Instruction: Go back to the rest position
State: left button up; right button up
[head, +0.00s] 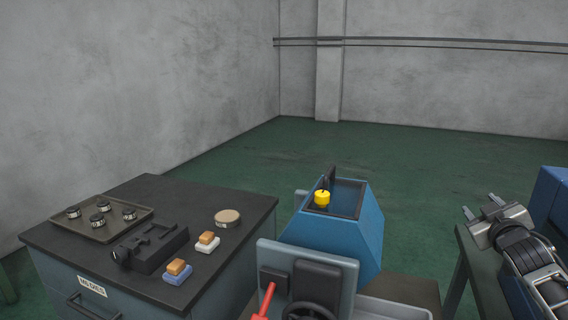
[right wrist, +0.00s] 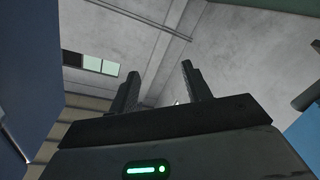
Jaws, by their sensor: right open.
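My right gripper (head: 480,211) is at the right side of the head view, raised beside a dark-topped table. Its two fingers stand apart with nothing between them. In the right wrist view the open fingers (right wrist: 160,88) point up toward the wall and ceiling, and the gap is empty. My left gripper is not in the head view.
A grey cabinet (head: 250,208) at left carries a tray (head: 84,227) of several round dies, a black vise (head: 152,250), a round disc (head: 228,217) and two small blocks. A blue machine (head: 365,240) with a yellow knob (head: 322,198) stands in the middle. Green floor (head: 430,160) is open behind.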

jog(key=s+a+f+g+y, duration=0.1)
jog(key=s+a+f, duration=0.35)
jog(key=f, duration=0.25)
jog(key=s+a+f+n+g+y, duration=0.1)
jog(key=s+a+f+y, duration=0.15)
jog(key=a+f, duration=0.4)
jog(key=s+a+f+g+y, duration=0.1)
jog(key=s+a+f, duration=0.35)
jog(key=f, duration=0.35)
jog(key=s+a+f, duration=0.2)
jog(key=s+a, duration=0.1)
jog(key=s, duration=0.1)
jog(key=s+a+f+g+y, duration=0.1)
jog(key=s+a+f, duration=0.2)
jog(key=s+a, duration=0.1)
jog(key=s+a+f+m+g, duration=0.1)
jog(key=s+a+f, duration=0.2)
jog(key=s, duration=0.1)
jog(key=shift+s+a+f+y, duration=0.1)
jog(key=shift+a+f+y, duration=0.1)
jog(key=shift+y, duration=0.15)
jog(key=s+a+f+g, duration=0.1)
jog(key=s+a, duration=0.2)
jog(key=s, duration=0.2)
jog(key=s+a+f+m+g+y, duration=0.1)
jog(key=s+a, duration=0.2)
jog(key=s, duration=0.3)
jog(key=shift+m, duration=0.3)
